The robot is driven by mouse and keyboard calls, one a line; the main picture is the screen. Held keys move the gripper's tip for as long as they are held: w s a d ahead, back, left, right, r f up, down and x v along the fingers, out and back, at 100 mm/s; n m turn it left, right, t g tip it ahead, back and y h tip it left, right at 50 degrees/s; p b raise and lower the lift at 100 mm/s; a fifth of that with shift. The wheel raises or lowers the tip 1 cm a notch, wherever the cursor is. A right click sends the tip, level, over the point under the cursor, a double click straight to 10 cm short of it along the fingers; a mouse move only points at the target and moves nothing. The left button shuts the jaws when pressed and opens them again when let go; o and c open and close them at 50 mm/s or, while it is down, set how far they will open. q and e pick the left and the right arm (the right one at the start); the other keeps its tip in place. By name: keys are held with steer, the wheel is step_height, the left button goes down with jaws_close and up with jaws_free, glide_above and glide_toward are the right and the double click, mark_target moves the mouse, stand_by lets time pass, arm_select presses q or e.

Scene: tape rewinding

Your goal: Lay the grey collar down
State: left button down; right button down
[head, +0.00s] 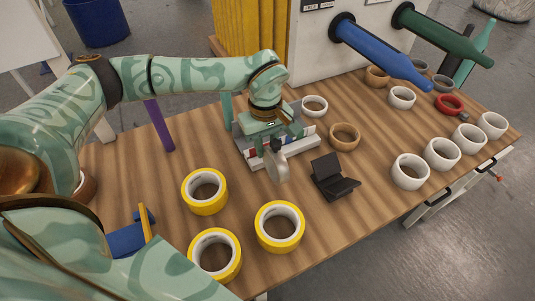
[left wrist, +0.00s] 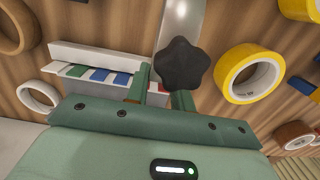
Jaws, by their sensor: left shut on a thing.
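My left gripper (head: 271,146) hangs above the middle of the wooden table, beside a pale tray with coloured strips. It is shut on the grey collar (head: 277,167), a pale grey round piece below its fingers. In the left wrist view the fingers (left wrist: 160,90) close near a black star-shaped knob (left wrist: 183,64), with the grey body of the collar (left wrist: 181,20) behind it. The fingers partly hide the collar, and I cannot tell whether its lower edge touches the table. My right gripper is not in view.
The pale tray (head: 256,159) stands under the gripper. A black stand (head: 332,178) and a tan ring (head: 345,136) are to its right. Yellow tape rolls (head: 280,227) lie in front; white rings (head: 410,172) line the right. Blue (head: 381,54) and green (head: 440,36) spindles jut over the back.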

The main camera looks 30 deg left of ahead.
mark_target(267, 155)
arm_select(q)
steer(key=f, duration=0.2)
steer(key=f+b, duration=0.1)
steer(key=f, duration=0.1)
steer(key=shift+w+a, duration=0.1)
steer(key=shift+w, duration=0.1)
steer(key=shift+r, duration=0.15)
steer(key=c, duration=1.2)
jaws_free()
step_height(267, 155, up, 12)
steer(key=p, duration=0.3)
steer(key=shift+a, duration=0.25)
steer(key=shift+w, duration=0.1)
